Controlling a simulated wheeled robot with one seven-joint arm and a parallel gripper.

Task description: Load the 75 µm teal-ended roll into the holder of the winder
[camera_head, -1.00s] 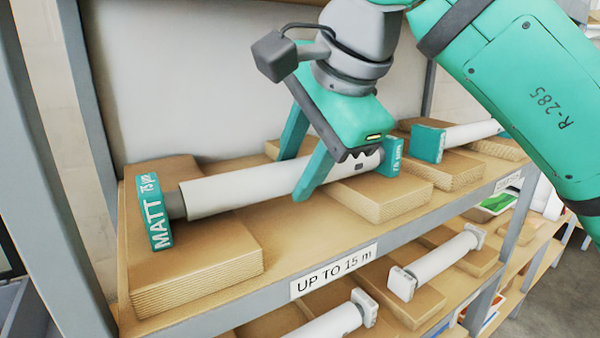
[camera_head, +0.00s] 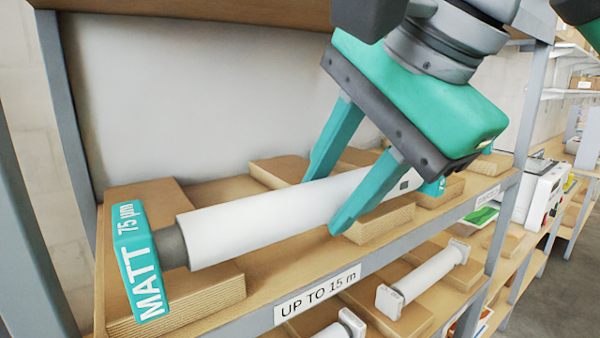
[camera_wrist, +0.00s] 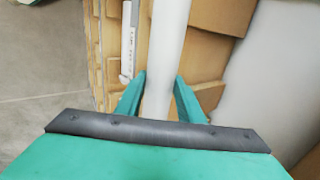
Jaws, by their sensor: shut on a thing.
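The teal-ended roll (camera_head: 270,212) is a long white cylinder. Its near end cap (camera_head: 138,262) reads "MATT 75 µm", and its far teal end is partly hidden behind my gripper. My gripper (camera_head: 325,205) is shut on the white body, one teal finger on each side, right of the roll's middle. The roll is held a little above the wooden cradle blocks, slightly tilted in the head view. In the wrist view the roll (camera_wrist: 167,50) runs lengthwise between the fingers (camera_wrist: 160,92). The winder and its holder cannot be made out for certain.
Wooden cradle blocks (camera_head: 205,290) stand on the shelf under the roll. A label "UP TO 15 m" (camera_head: 317,293) is on the shelf edge. White rolls (camera_head: 428,275) lie on the shelf below. A grey post (camera_head: 75,150) stands close at left. A white machine (camera_head: 540,190) stands at far right.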

